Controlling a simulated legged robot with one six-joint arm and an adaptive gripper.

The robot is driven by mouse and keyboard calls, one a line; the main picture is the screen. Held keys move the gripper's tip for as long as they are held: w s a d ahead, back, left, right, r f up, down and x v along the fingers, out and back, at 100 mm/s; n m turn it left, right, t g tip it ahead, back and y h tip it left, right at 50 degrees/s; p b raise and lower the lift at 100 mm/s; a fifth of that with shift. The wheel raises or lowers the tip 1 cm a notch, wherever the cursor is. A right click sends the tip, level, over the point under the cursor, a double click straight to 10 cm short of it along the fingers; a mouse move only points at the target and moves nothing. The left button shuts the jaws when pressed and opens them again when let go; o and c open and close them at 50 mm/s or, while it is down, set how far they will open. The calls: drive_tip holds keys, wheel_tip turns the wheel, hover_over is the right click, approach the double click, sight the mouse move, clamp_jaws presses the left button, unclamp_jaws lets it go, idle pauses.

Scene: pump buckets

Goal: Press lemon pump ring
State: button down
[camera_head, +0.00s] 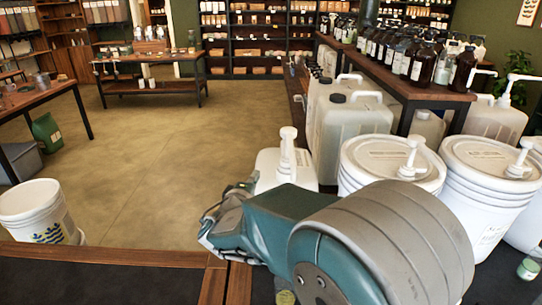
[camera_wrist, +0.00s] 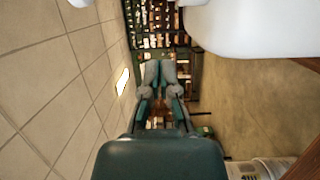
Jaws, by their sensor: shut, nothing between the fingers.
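Several white containers with pump heads stand at the right in the head view. A square jug (camera_head: 266,178) carries an upright pump (camera_head: 287,150) just behind my arm. A round bucket (camera_head: 362,183) with a white pump (camera_head: 411,157) stands right of it, and another bucket (camera_head: 490,205) has its own pump (camera_head: 521,160). I cannot read which one is lemon, and no ring can be made out. My gripper (camera_wrist: 160,70) is shut and empty, pointing out across the room. It is apart from the pumps; in the head view my arm mostly hides it.
A large white container (camera_wrist: 255,25) fills the upper right of the wrist view. A shelf table (camera_head: 440,95) with brown bottles stands behind the jugs. A white bucket (camera_head: 35,212) is at the left. The floor (camera_head: 180,150) in the middle is clear.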

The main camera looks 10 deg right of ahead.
drive_tip(key=shift+w+a+n+t, duration=0.3)
drive_tip(key=shift+w, duration=0.05)
drive_tip(key=x, duration=1)
drive_tip(key=shift+f, duration=0.2)
drive_tip(key=d, duration=0.2)
drive_tip(key=shift+s+d, duration=0.4)
drive_tip(key=shift+d, duration=0.45)
